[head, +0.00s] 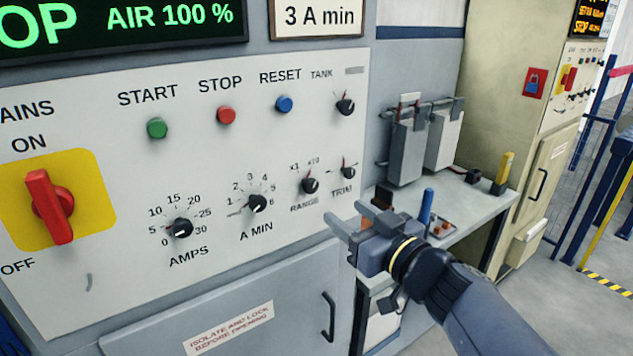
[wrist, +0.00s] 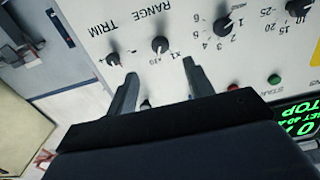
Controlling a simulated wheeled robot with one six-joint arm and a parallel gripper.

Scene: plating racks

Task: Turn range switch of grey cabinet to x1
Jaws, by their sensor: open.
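The grey cabinet (head: 260,283) fills the left of the head view, with a pale control panel (head: 95,290). Its black range switch (head: 309,185) sits low on the panel's right side, between the A MIN and TRIM knobs. Its marks are x1 at upper left and x10 at upper right; I cannot tell which one it points to. My gripper (head: 349,219) is open and empty, below and right of the switch. In the wrist view the panel is upside down, and the range switch (wrist: 160,45) lies beyond my open fingertips (wrist: 163,76), apart from them.
The TRIM knob (head: 348,172) is close to the right of the switch and the A MIN knob (head: 257,203) to its left. A red mains switch (head: 50,206) is further left. A bench (head: 475,199) with grey boxes stands right of the cabinet, beside a cream cabinet (head: 505,120).

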